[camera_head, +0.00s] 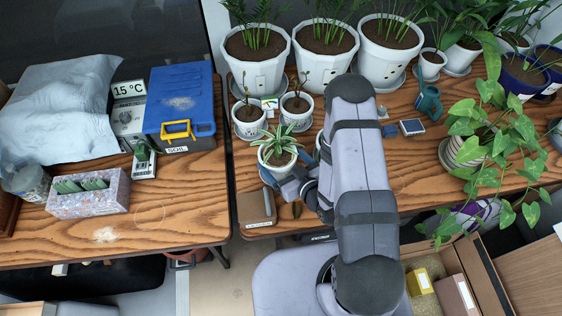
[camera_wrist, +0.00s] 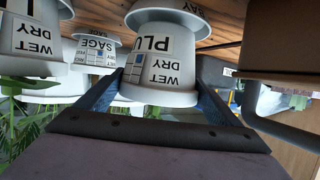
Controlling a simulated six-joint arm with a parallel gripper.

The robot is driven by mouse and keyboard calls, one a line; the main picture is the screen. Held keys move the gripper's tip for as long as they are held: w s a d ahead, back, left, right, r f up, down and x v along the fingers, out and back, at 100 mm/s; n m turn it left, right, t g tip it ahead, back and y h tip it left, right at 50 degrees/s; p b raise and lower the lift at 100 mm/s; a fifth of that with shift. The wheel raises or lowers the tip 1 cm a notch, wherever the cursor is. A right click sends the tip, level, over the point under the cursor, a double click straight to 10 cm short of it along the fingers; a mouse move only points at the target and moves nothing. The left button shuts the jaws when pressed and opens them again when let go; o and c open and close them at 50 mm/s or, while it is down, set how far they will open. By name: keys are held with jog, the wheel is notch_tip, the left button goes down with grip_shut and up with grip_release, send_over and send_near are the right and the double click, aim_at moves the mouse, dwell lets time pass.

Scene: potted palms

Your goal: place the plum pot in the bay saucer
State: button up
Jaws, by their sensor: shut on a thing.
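The plum pot (camera_wrist: 165,62) is white with a printed label whose visible letters read "PLU" and WET/DRY marks. My gripper (camera_wrist: 155,92) is shut on it, one blue finger on each side near its wide rim. In the head view, a white pot (camera_head: 279,168) with a striped, spiky plant is at my gripper (camera_head: 287,181), which my arm partly hides. A grey saucer (camera_wrist: 168,10) shows at the pot's base in the upside-down wrist view; I cannot tell whether they touch.
Two small white pots with bare shoots (camera_head: 248,118) (camera_head: 297,105) stand close behind. Large white pots (camera_head: 257,72) line the back. A brown box (camera_head: 256,207) lies at the front edge. A trailing plant (camera_head: 480,150) fills the right. Bare wood shows right of my arm.

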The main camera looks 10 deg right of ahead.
jog(key=shift+f, duration=0.6)
jog(key=shift+f, duration=0.15)
jog(key=o, duration=0.9)
jog(key=shift+o, duration=0.4)
jog(key=shift+p+v, duration=0.85)
jog(key=shift+v, duration=3)
